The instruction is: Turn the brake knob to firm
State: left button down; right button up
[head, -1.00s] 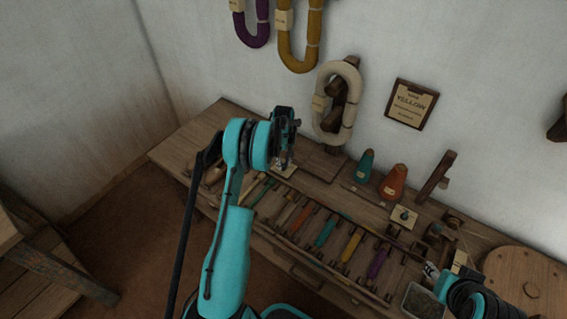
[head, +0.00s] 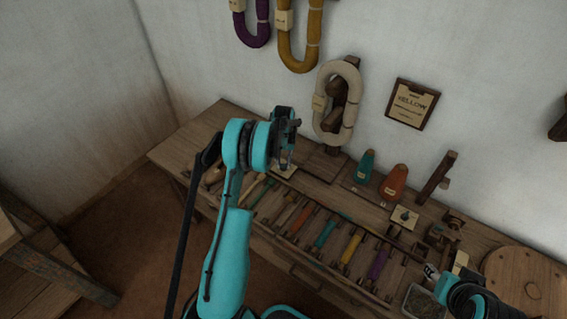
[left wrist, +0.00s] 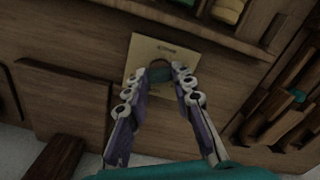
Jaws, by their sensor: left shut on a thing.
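My left gripper (head: 286,163) reaches down onto a small pale plate (head: 278,170) near the back left of the bench. In the left wrist view the plate (left wrist: 146,54) lies flat on the wood with small unreadable lettering. A dark rounded knob (left wrist: 160,70) on it sits between the fingertips of my left gripper (left wrist: 163,78), which are shut on it. The knob's setting cannot be read. My right gripper (head: 432,272) shows only in part at the lower right, and its jaws cannot be made out.
A rack of coloured bobbins (head: 325,234) runs along the bench front. Teal (head: 365,166) and orange (head: 394,183) cones stand behind it, near another pale card with a dark piece (head: 404,217). Yarn hanks and a framed sign (head: 412,103) hang on the wall.

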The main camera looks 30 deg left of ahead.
dwell(0.4)
pick_arm(q)
jog(key=c, duration=1.3)
grip_release()
notch_tip(320, 180, up, 12)
